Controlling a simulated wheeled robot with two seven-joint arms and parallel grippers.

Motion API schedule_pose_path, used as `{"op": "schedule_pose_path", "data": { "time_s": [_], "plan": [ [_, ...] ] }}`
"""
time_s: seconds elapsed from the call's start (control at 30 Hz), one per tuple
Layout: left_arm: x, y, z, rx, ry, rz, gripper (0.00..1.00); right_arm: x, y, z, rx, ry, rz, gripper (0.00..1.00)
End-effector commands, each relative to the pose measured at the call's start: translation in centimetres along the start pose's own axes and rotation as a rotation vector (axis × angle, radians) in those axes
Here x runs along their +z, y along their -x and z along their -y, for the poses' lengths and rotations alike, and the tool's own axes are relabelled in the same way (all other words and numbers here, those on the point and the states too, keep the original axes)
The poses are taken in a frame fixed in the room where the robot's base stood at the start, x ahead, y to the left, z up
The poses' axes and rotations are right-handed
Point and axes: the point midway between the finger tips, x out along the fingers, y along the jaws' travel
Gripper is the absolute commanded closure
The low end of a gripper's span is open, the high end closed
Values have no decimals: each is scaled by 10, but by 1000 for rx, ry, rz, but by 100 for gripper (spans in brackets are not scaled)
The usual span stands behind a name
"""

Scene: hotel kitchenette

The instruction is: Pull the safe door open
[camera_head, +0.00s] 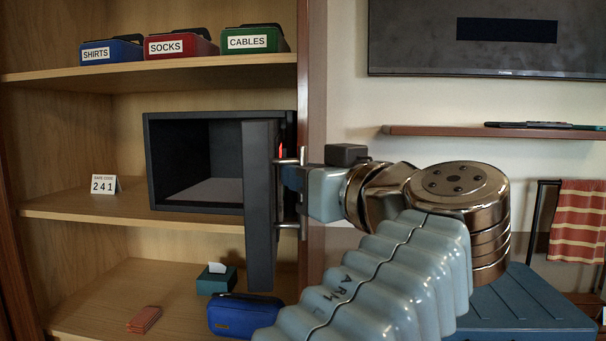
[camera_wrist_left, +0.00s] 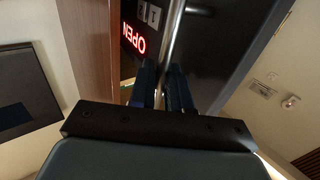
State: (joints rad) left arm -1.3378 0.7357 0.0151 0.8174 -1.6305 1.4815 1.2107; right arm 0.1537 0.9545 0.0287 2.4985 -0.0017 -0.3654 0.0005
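The dark grey safe (camera_head: 149,165) stands on the middle shelf, its inside visible and empty-looking. Its door (camera_head: 260,215) is swung well out toward me and shows nearly edge-on. A silver bar handle (camera_head: 303,229) is on the door's right face. My left gripper (camera_head: 291,179) is at the handle's middle. In the left wrist view, the two dark fingers (camera_wrist_left: 163,88) stand on either side of the silver handle (camera_wrist_left: 173,38) and look closed on it. The door's red display (camera_wrist_left: 133,39) reads OPEN. My right gripper is out of view.
A code card (camera_head: 104,184) reading 241 stands left of the safe. Labelled bins (camera_head: 180,46) sit on the shelf above. A tissue box (camera_head: 216,281) and blue pouch (camera_head: 243,314) lie below the door. A wooden upright (camera_head: 312,60) borders the shelves on the right.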

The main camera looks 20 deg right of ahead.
Motion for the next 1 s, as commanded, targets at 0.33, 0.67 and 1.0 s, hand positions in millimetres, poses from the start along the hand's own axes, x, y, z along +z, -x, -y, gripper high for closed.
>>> {"op": "schedule_pose_path", "data": {
  "time_s": [0.33, 0.67, 1.0],
  "plan": [
    [-1, -2, 1, -2, 1, 0, 68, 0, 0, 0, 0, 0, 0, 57],
    [1, 32, 0, 3, 1, 0, 68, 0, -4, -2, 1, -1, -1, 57],
    [-1, 111, 0, 0, 1, -1, 68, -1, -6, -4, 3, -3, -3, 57]
  ]
}}
